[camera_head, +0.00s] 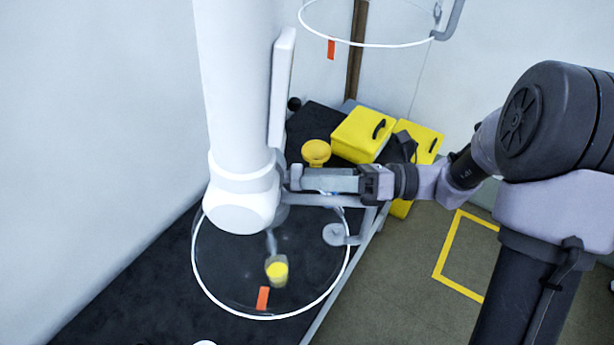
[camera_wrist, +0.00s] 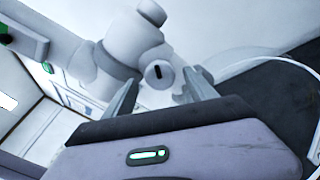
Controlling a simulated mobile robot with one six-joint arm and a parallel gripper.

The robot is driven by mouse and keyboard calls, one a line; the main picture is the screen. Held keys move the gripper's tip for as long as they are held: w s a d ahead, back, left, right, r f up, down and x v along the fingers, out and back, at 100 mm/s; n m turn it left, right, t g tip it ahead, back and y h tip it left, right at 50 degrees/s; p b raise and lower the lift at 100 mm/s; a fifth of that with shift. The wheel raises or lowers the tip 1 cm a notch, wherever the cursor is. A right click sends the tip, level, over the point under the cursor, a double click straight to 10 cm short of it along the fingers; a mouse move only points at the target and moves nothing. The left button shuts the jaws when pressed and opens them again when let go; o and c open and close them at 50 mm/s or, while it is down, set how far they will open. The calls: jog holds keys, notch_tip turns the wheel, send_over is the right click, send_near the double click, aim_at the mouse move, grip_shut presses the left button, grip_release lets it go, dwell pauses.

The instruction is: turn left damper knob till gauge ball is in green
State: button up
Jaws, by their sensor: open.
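The damper knob (camera_wrist: 159,74) is a round pale knob with a dark slot, on the end of a white duct joint (camera_wrist: 132,40) in the wrist view. My gripper (camera_wrist: 164,82) is open, with one finger on either side of the knob; I cannot tell whether they touch it. In the head view my gripper (camera_head: 296,179) reaches left to the side of the white duct (camera_head: 236,90), level with its lower joint; the knob is mostly hidden there. A flat white plate (camera_head: 282,88) on the duct is seen edge-on. No gauge ball or green band can be made out clearly.
Below the duct hangs a clear hood (camera_head: 196,270) with a white rim over a dark bench (camera_head: 110,285). Under it stands a yellow-topped container (camera_head: 277,270). A yellow funnel (camera_head: 316,152) and yellow boxes (camera_head: 360,133) stand behind. Another hood rim (camera_head: 380,46) hangs at upper right.

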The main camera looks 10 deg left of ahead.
jog(key=shift+s+a, duration=0.1)
jog(key=shift+a, duration=0.85)
jog(key=c, duration=1.4)
jog(key=n+b, duration=0.2)
jog(key=n, duration=0.1)
jog(key=shift+f, duration=0.2)
jog(key=shift+n+b, duration=0.35)
jog(key=shift+n, duration=0.35)
jog(key=shift+r, duration=0.2)
jog(key=o, duration=1.4)
